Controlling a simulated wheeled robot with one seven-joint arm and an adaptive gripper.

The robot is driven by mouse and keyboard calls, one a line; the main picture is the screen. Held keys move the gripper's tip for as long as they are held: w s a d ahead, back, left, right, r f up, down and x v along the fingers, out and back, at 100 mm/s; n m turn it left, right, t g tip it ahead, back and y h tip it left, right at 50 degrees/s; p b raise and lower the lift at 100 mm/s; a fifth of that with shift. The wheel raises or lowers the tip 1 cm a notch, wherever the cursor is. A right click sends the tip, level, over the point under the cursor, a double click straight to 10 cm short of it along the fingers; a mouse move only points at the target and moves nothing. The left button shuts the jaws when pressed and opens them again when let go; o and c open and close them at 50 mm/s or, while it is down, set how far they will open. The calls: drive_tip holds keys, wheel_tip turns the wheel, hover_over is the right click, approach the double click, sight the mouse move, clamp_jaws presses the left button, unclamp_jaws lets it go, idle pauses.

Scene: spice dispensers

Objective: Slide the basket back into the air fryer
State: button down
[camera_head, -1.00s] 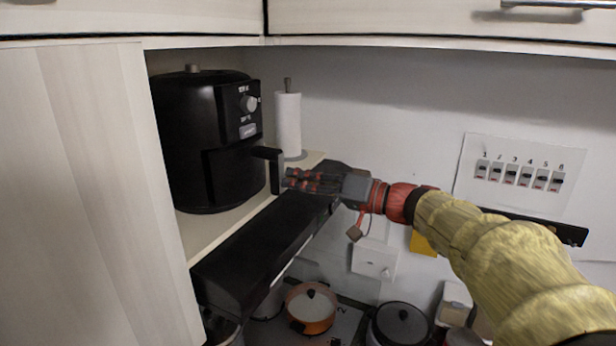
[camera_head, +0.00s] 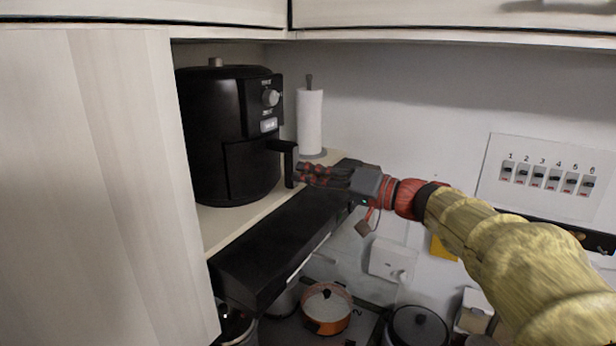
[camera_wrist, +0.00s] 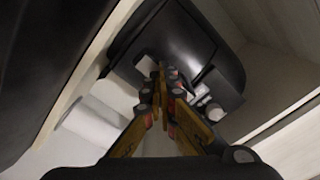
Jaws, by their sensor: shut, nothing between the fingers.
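The black air fryer (camera_head: 212,135) stands on the shelf at the left in the head view, its knob and front panel facing right. Its basket (camera_head: 250,168) sits in the lower front, and the handle (camera_head: 291,165) sticks out toward my gripper. How much gap is left around the basket is hard to tell. My gripper (camera_head: 301,174) is shut and empty, with its fingertips at the outer face of the handle, seemingly touching it. In the wrist view my gripper (camera_wrist: 162,80) points at the dark fryer (camera_wrist: 175,40), and the fingers partly cover the handle area.
A paper towel roll (camera_head: 310,122) stands behind the handle on the shelf. A black range hood (camera_head: 275,245) runs below the shelf edge. An orange pot (camera_head: 326,312) is on the stove below. A pale cabinet panel (camera_head: 95,190) closes off the left, with cupboards above.

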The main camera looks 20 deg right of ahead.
drive_tip(key=b+v, duration=0.3)
drive_tip(key=v, duration=0.1)
drive_tip(key=shift+s+d, duration=0.3)
idle(0.3)
idle(0.3)
